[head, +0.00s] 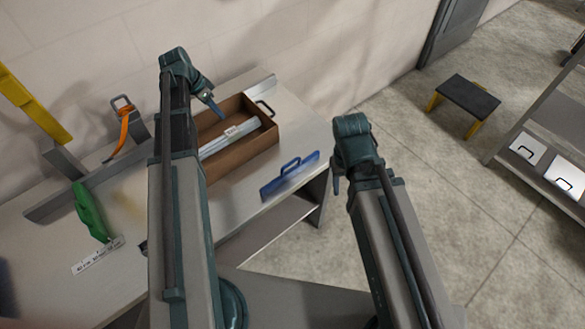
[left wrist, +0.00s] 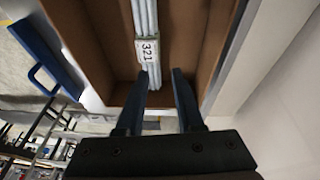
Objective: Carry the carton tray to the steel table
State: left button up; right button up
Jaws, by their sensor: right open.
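The carton tray (head: 246,156) is an open brown box on the pale grey table, partly hidden behind my left arm. A bundle of pale tubes (head: 228,137) with a white label lies in it. In the left wrist view the tray (left wrist: 215,35) fills the upper middle, and the label on the tubes (left wrist: 149,50) reads 321. My left gripper (head: 215,108) is over the tray. Its two fingers (left wrist: 160,76) are apart, with the tubes showing between and beyond them; I cannot tell whether they touch anything. My right gripper (head: 337,188) is open and empty, right of the table.
A black-topped stool (head: 468,96) stands on the floor. A shelf (head: 550,112) with white handled boxes is at the right.

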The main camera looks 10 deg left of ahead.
pick_arm(q)
jog(key=s+d+n+y, duration=0.1)
jog(key=s+d, duration=0.5)
jog(key=d, duration=0.4)
jog(key=s+d+n+g+y, duration=0.1)
jog(key=s+d, duration=0.6)
jog(key=d, duration=0.3)
jog(key=s+d+n+g+y, duration=0.1)
jog(key=s+d+y, duration=0.1)
jog(key=s+d, duration=0.5)
jog(key=d+f, duration=0.1)
jog(key=d, duration=0.3)
jog(key=shift+s+n, duration=0.15)
jog(key=shift+n, duration=0.15)
jog(key=shift+r, duration=0.2)
